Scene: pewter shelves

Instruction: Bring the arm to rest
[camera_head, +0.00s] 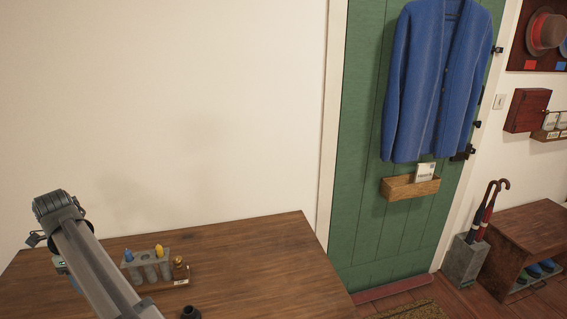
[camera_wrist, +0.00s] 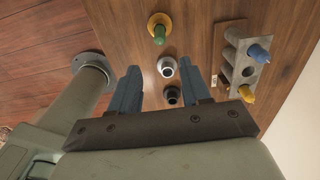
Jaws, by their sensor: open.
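My gripper shows in the wrist view (camera_wrist: 163,66), with its two blue fingers apart and nothing held between them. It points down over the wooden table (camera_wrist: 195,20). Beyond and between the fingers, a silver-rimmed round piece (camera_wrist: 167,67) and a black round piece (camera_wrist: 172,96) stand on the table, seen from above. In the head view my arm rises at the lower left; the fingers cannot be made out there.
A grey rack (camera_head: 153,268) holds blue- and yellow-topped pieces; it also shows in the wrist view (camera_wrist: 237,63). A dark round piece (camera_head: 190,313) is near the bottom edge. The table's right side (camera_head: 270,260) is clear.

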